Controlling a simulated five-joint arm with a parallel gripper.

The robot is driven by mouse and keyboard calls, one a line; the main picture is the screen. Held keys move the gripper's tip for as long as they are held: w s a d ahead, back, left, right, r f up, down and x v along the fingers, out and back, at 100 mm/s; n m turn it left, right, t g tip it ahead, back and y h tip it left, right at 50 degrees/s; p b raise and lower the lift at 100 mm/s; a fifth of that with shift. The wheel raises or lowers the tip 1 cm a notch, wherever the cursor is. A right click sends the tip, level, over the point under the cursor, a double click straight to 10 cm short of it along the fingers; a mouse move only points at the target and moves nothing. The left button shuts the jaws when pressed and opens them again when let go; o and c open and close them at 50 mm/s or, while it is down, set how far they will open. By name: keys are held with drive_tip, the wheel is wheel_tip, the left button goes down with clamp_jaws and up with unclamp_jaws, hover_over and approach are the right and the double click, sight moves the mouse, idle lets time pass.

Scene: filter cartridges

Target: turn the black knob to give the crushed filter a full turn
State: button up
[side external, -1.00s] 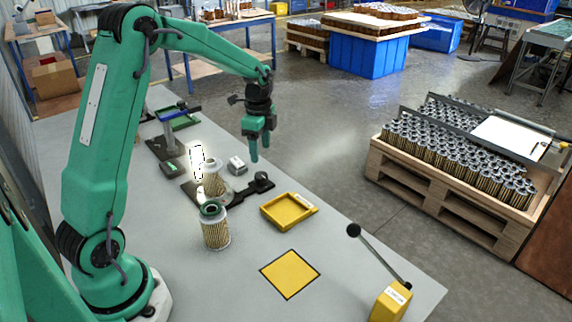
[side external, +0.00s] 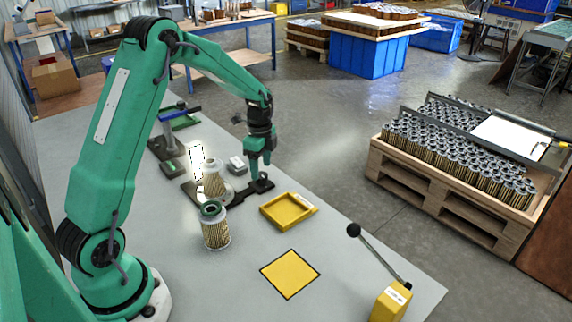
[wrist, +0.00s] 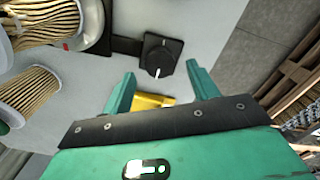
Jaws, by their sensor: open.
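The black knob (wrist: 157,54), with a white pointer line, sits on a dark square plate in the wrist view. In the side external view its black mount (side external: 263,186) is partly hidden by my gripper (side external: 256,175). My gripper is open, and in the wrist view its fingertips (wrist: 160,70) are spread to either side just short of the knob. A pleated filter (side external: 213,180) stands upright on the round turntable (side external: 229,194) left of the knob. It shows in part at the wrist view's upper left (wrist: 45,18).
A second filter (side external: 215,232) with a green top stands in front of the turntable. A bright panel (side external: 197,163) stands behind it. A yellow tray (side external: 287,210), a yellow square (side external: 290,272) and a lever box (side external: 390,303) lie to the right.

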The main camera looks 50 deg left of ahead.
sight(261, 179)
drive_tip(key=shift+f, duration=1.3)
drive_tip(key=c, duration=1)
